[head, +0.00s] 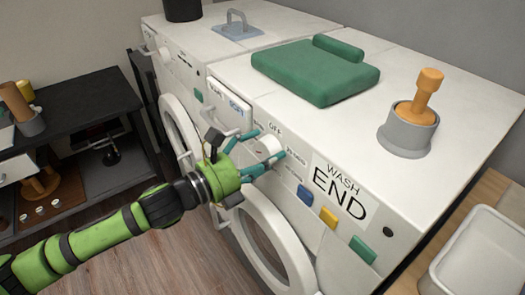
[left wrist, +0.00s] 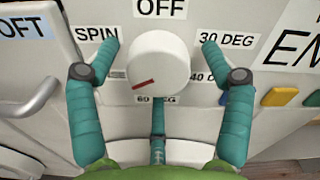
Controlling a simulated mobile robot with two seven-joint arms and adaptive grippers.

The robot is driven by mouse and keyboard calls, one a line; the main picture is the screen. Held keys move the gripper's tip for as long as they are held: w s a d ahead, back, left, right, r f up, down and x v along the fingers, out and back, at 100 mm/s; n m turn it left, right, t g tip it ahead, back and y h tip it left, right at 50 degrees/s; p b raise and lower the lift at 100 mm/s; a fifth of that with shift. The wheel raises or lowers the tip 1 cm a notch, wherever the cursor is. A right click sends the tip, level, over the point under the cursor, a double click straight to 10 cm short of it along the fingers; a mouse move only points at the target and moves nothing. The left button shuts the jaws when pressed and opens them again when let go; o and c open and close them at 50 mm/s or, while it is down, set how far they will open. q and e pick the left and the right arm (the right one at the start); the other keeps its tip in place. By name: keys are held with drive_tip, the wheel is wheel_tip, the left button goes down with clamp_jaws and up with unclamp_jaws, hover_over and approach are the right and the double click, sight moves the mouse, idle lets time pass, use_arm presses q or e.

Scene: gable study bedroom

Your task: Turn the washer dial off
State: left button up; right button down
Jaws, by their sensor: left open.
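The washer dial (left wrist: 158,66) is a round white knob on the washer's front panel, with a red mark pointing to the lower left. Labels around it read OFF (left wrist: 160,8) at the top, SPIN at the left, 30 DEG at the right, a partly covered 40 at the lower right and a partly covered label at the bottom. My left gripper (left wrist: 160,58) is open, with teal fingers on either side of the dial and a gap showing on both sides. In the head view, the left gripper (head: 268,151) reaches the dial from the left. My right gripper is not in view.
A "WASH END" sign (head: 338,192) and blue, yellow and green buttons sit right of the dial. A detergent drawer (head: 222,105) is to its left, and a round door (head: 265,245) is below.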

use_arm(q)
drive_tip(key=c, duration=1.2)
drive_tip(key=shift+o, duration=0.2)
drive_tip(key=shift+f, duration=0.1)
